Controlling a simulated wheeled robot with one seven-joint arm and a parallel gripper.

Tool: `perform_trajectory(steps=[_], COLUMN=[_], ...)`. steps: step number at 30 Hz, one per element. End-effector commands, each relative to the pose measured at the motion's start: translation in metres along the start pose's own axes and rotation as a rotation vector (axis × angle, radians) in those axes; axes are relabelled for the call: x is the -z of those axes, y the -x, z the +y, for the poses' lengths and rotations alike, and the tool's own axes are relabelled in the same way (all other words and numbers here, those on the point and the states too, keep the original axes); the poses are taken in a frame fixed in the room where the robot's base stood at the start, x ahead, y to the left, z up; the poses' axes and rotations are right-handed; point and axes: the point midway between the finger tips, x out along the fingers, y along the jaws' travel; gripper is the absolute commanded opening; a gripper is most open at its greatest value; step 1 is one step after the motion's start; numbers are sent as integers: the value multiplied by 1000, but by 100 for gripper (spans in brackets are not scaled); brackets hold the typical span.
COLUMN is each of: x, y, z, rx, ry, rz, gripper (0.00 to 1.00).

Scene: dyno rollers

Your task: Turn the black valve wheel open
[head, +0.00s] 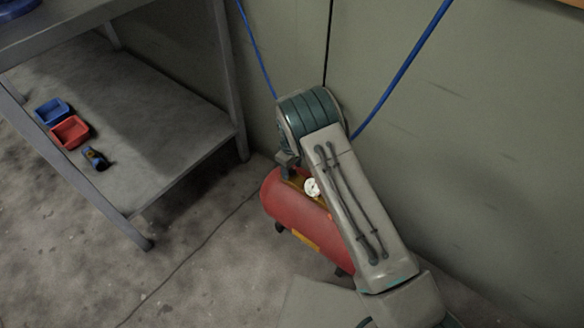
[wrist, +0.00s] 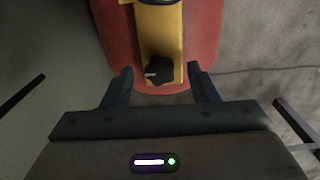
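The black valve wheel (wrist: 158,72) is a small lobed knob with a pale mark on its left side. It sits on a yellow plate (wrist: 162,38) on the red tank (wrist: 107,30). My gripper (wrist: 160,76) has its two dark fingers spread, one on each side of the wheel, with gaps between wheel and fingers in the picture. Whether the fingertips are level with the wheel in depth, I cannot tell. In the head view the red tank (head: 287,212) lies on the floor by the wall, partly behind my arm. The wheel cannot be made out there.
A white round gauge (head: 312,187) shows on the tank in the head view. A grey metal table (head: 165,110) stands at left, with a blue bin (head: 52,111) and a red bin (head: 70,132) on its lower shelf. A wall with blue hoses (head: 405,65) stands behind the tank.

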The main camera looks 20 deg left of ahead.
Motion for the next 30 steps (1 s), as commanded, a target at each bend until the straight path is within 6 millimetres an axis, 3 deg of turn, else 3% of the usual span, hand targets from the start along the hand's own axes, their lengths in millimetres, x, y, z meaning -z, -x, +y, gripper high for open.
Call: perform_trajectory(steps=[1,5,17,30], x=[0,0,0,0], y=[0,0,0,0], z=[0,0,0,1], rx=[0,0,1,0], ry=[0,0,53,391], rz=[0,0,1,2], gripper=[43,9,10,10])
